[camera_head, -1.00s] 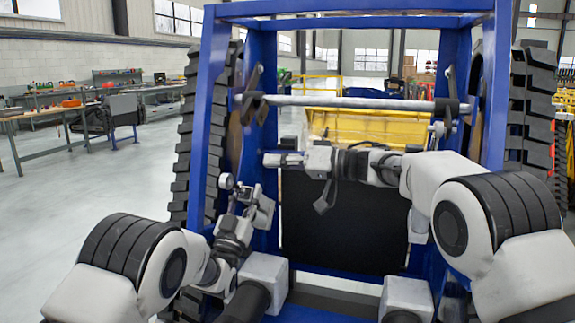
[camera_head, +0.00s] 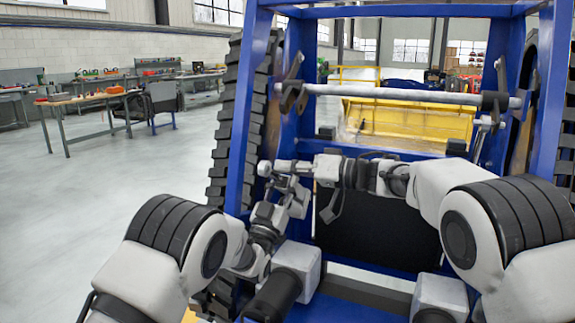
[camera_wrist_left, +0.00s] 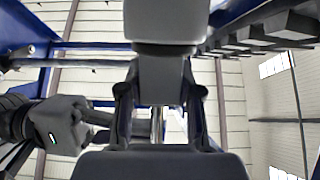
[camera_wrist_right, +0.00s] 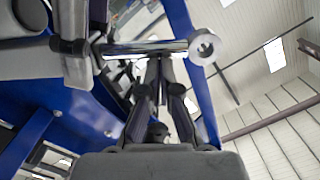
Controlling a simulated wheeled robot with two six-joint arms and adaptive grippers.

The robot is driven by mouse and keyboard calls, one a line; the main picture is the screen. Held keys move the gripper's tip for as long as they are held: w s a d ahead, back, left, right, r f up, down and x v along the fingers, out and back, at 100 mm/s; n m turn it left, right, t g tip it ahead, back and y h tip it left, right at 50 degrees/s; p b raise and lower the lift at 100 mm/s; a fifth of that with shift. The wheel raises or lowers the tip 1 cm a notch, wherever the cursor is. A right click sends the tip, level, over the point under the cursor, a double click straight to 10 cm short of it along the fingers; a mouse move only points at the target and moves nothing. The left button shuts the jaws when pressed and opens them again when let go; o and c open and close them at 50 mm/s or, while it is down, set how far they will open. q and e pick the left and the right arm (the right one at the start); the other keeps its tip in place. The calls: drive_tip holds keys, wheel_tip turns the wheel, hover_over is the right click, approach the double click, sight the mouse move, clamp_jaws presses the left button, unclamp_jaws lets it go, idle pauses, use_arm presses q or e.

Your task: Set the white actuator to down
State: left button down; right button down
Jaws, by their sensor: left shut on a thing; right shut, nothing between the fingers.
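A small white round-ended part (camera_head: 265,168), which I take to be the white actuator, sits inside the left post of the blue frame. In the right wrist view, a grey cylinder with a white disc end (camera_wrist_right: 205,47) crosses just beyond the fingers; I cannot tell whether it is the same part. My left gripper (camera_head: 290,188) is at the left post, just below the white part. In the left wrist view a thin silver rod (camera_wrist_left: 157,125) shows between its fingers. My right gripper (camera_head: 285,166) reaches across from the right, shut and empty, close beside the white part.
A blue frame (camera_head: 243,130) stands between black tracks (camera_head: 232,120). A grey crossbar (camera_head: 400,94) spans it above my grippers. A black panel (camera_head: 375,225) fills its lower middle. A yellow machine (camera_head: 410,122) stands behind. Floor at the left (camera_head: 80,220) is clear; workbenches stand farther back.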

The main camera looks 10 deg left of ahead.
use_arm(q)
drive_tip(key=shift+r, duration=0.15)
use_arm(e)
drive_tip(key=shift+s+a+f, duration=0.2)
drive_tip(key=shift+s+f, duration=0.25)
drive_tip(key=shift+f, duration=0.1)
use_arm(q)
drive_tip(key=c, duration=0.8)
unclamp_jaws()
drive_tip(key=shift+o, duration=0.2)
use_arm(e)
drive_tip(key=shift+w, duration=0.1)
use_arm(q)
drive_tip(key=shift+f, duration=0.2)
use_arm(e)
drive_tip(key=shift+r, duration=0.1)
